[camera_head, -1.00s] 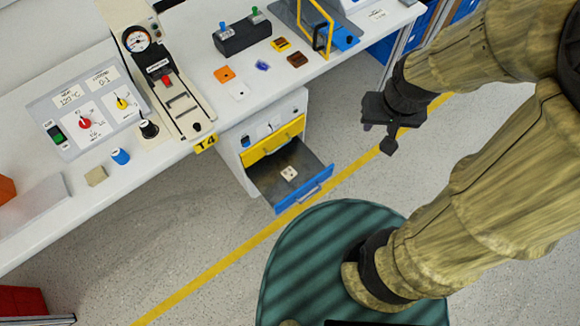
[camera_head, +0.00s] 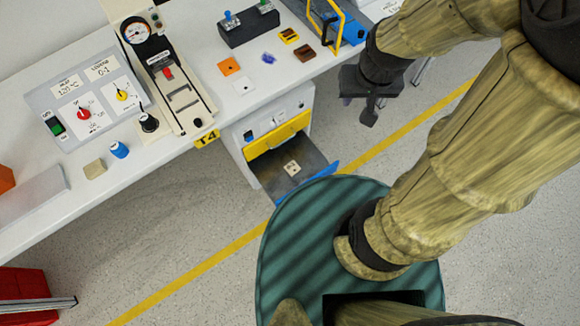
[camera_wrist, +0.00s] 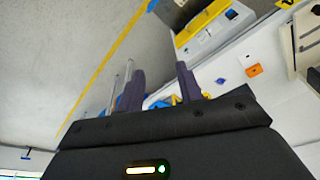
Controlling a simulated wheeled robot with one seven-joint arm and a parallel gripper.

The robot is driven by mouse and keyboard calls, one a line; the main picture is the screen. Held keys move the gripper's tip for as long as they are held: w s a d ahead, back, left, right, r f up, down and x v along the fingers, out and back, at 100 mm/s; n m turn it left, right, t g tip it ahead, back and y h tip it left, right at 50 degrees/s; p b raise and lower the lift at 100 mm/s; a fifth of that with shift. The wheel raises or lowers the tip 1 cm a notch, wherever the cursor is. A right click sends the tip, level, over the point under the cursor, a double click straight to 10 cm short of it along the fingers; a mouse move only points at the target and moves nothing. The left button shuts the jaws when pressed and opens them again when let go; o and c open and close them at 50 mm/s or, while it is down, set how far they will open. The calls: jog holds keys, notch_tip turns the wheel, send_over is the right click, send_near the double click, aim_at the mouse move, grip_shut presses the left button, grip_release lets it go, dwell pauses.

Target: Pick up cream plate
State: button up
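A small cream plate with dark holes (camera_head: 292,168) lies flat in the open lower drawer (camera_head: 314,161) of the cabinet under the bench. A flat white piece (camera_head: 243,86) lies on the bench top. My gripper (camera_head: 369,112) hangs to the right of the drawer and above the plate in the head view, clear of both and empty. In the wrist view, the two fingers of my gripper (camera_wrist: 160,88) stand apart with nothing between them. I cannot clearly make out the cream plate in the wrist view.
The bench top (camera_head: 205,85) holds a lever press, a switch panel (camera_head: 88,103), an orange plate (camera_head: 229,66) and a blue knob (camera_head: 119,149). My round green base overlaps the drawer's front in the picture.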

jog(key=o, duration=0.9)
jog(key=shift+w+a+f+n+b, duration=0.25)
jog(key=shift+f+b, duration=0.2)
jog(key=shift+f, duration=0.2)
jog(key=shift+w+a+f+n+b, duration=0.1)
jog(key=shift+a+f+n+b, duration=0.1)
jog(key=shift+f+b, duration=0.35)
jog(key=a+f+n+t+h+b, duration=0.2)
jog(key=a+f+n+b, duration=0.6)
jog(key=f, duration=1.2)
jog(key=a+f+n+t+h+b, duration=0.2)
jog(key=a+f+n+h+b, duration=0.3)
jog(key=f+b, duration=1.2)
jog(key=a+f+n+t+h+b, duration=0.1)
jog(key=a+f+n+h+b, duration=0.2)
jog(key=a+f+n+b, duration=0.8)
jog(key=shift+s+a+f+n+t+h+b, duration=0.15)
jog(key=shift+a+f+b, duration=0.4)
jog(key=shift+f, duration=1.8)
jog(key=shift+a+f+n+t+h+b, duration=0.15)
jog(key=shift+a+f, duration=0.75)
jog(key=shift+f, duration=1.45)
jog(key=shift+s+a+f+n+t+h+b, duration=0.1)
jog(key=shift+a+f+b, duration=0.45)
jog(key=shift+f, duration=1.8)
jog(key=shift+a, duration=0.15)
